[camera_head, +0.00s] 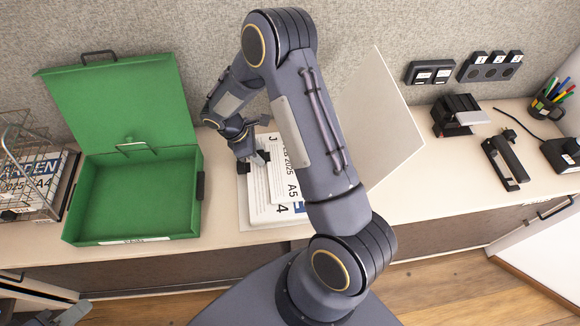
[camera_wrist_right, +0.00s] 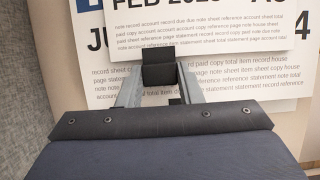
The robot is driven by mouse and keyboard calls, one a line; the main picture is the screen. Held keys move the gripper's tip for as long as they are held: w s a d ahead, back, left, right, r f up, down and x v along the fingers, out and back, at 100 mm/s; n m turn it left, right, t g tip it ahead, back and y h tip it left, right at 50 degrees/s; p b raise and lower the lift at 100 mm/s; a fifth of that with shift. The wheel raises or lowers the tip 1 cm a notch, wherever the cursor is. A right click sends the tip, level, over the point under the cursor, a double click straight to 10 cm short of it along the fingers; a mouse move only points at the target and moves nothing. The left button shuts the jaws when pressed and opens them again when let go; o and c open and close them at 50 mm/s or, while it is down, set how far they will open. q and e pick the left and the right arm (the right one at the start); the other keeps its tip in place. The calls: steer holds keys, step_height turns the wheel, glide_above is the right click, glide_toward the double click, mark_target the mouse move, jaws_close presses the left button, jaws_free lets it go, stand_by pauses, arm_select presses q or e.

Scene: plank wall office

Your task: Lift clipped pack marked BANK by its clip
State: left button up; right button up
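Paper packs (camera_head: 259,208) lie stacked on the counter at the middle, partly hidden behind my right arm. The upper one reads "FEB 2025" and "A5" (camera_wrist_right: 205,30); a lower sheet shows "JU" and "4" (camera_wrist_right: 98,42). I cannot read BANK on any of them; blue label parts are cut off or covered. My right gripper (camera_head: 255,160) points down at the packs' left end. In the right wrist view its fingers (camera_wrist_right: 160,78) stand either side of a black clip-like block (camera_wrist_right: 158,57); whether they grip it is unclear. My left gripper (camera_head: 68,316) is partly cut off at the lower left.
An open, empty green box (camera_head: 125,238) stands left of the packs. A wire basket (camera_head: 25,150) with papers is at far left. A stapler (camera_head: 505,162), a black punch-like device (camera_head: 456,115) and a pen cup (camera_head: 545,105) are at right. A pale upright panel (camera_head: 378,120) stands behind my arm.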

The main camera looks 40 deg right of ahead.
jaws_close()
steer(key=shift+r, duration=0.15)
steer(key=shift+r, duration=0.25)
step_height(320, 180, up, 2)
steer(key=shift+r+b, duration=0.15)
steer(key=shift+b, duration=0.55)
steer(key=s+a+r+b, duration=0.2)
steer(key=s+a+r, duration=0.4)
steer(key=a+r, duration=0.4)
steer(key=a, duration=0.2)
steer(key=shift+a, duration=0.3)
steer(key=shift+s, duration=0.1)
